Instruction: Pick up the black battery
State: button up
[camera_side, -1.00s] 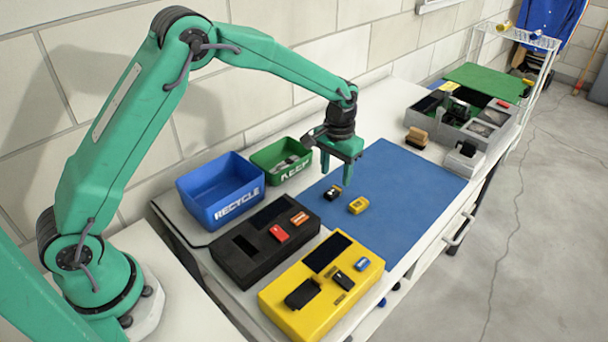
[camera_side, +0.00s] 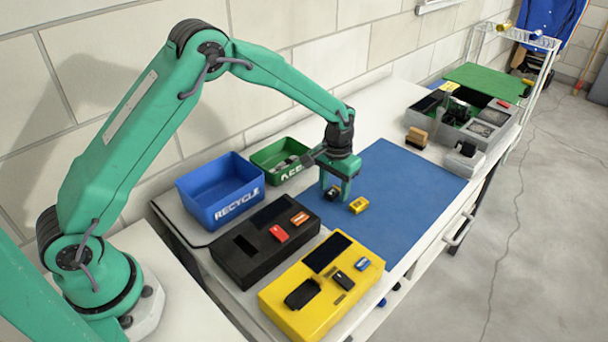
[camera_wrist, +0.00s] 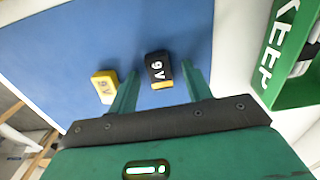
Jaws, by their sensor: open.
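The black battery, marked 9V with an orange end, lies on the blue mat and shows in the wrist view (camera_wrist: 156,66). My gripper (camera_side: 335,194) is low over the mat with its fingers pointing down. In the wrist view its two green fingers are apart, with the battery between them near the tips, closer to the right finger. In the side view the fingers mostly hide the battery. A yellow 9V battery (camera_side: 359,205) lies beside it, just outside the left finger in the wrist view (camera_wrist: 104,84).
A blue RECYCLE bin (camera_side: 220,194) and a green KEEP bin (camera_side: 270,165) stand left of the mat (camera_side: 410,185). A black device (camera_side: 240,262) and a yellow device (camera_side: 300,318) lie in front. The mat's right side is clear.

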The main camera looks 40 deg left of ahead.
aim_at(335, 193)
jog(key=c, duration=1.1)
jog(key=shift+o, duration=0.2)
jog(key=shift+r, duration=0.15)
jog(key=shift+r, duration=0.6)
jog(key=r, duration=0.3)
jog(key=shift+s+d+r, duration=0.1)
jog(key=shift+s+d, duration=0.15)
jog(key=shift+d, duration=0.1)
jog(key=s+d+r, duration=0.6)
jog(key=s+d, duration=0.1)
jog(key=d, duration=0.1)
jog(key=shift+d+r, duration=0.15)
jog(key=shift+d, duration=0.05)
